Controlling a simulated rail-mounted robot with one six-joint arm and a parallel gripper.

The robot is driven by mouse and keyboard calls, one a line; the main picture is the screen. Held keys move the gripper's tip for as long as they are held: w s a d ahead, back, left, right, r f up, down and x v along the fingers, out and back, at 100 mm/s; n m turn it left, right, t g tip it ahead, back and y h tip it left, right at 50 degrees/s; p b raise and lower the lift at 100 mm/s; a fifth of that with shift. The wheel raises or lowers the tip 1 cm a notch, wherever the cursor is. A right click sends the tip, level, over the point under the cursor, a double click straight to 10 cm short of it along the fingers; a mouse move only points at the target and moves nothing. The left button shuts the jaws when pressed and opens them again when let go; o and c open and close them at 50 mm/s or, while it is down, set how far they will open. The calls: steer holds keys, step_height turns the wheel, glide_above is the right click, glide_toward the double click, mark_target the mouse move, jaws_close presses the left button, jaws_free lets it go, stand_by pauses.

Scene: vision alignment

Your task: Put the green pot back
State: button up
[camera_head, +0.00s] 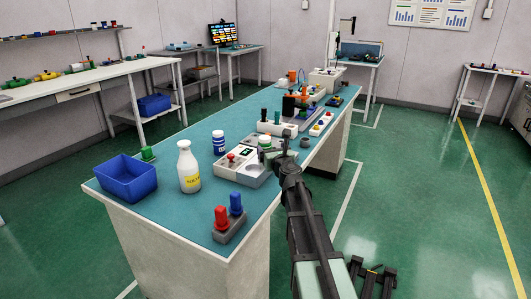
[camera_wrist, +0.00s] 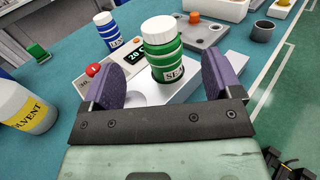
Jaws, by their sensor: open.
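In the head view the pot (camera_head: 264,142) shows small, behind the device's round pan (camera_head: 254,171). My gripper (camera_wrist: 166,78) is open and empty, one purple pad on each side of the pot's lower part in the wrist view. A gap shows on both sides. In the head view my gripper (camera_head: 286,143) is just right of the pot.
A blue pot (camera_head: 219,142) and a solvent bottle (camera_head: 189,168) stand left of the device. A blue bin (camera_head: 127,178) is at the left end, and red and blue plugs (camera_head: 229,219) stand in front.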

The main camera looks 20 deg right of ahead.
mark_target(267, 140)
steer(key=w, duration=0.3)
steer(key=shift+w+d, duration=0.3)
steer(key=shift+d, duration=0.05)
steer(key=w, duration=0.5)
steer(key=shift+w+d+r+p, duration=0.1)
steer(key=shift+d+r+p, duration=0.15)
steer(key=shift+r+p, duration=0.1)
